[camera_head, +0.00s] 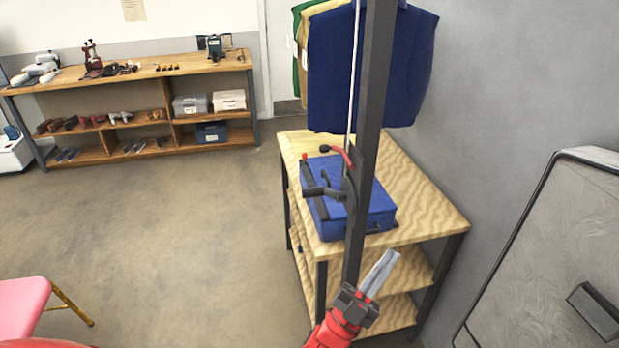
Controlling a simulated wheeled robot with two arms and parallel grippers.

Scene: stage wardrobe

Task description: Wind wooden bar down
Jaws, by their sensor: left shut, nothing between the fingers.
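The wooden bar is not in view. A dark upright post (368,120) rises past the top edge, with a pale rope (354,70) running up along it. A dark winch (348,193) sits on the post, with a curved red crank arm (343,154) and a dark knob (325,149). My left gripper (388,262) is at the bottom centre, shut and empty, its fingers pointing up and right. It is below and right of the winch and appears apart from it. My right gripper is not in view.
A wooden table (425,205) with a blue case (380,206) stands behind the post. Blue clothing (410,70) hangs above it. A grey panel (560,250) is at the right, a pink chair (22,305) at the lower left. A workbench (140,73) lines the back; the floor between is clear.

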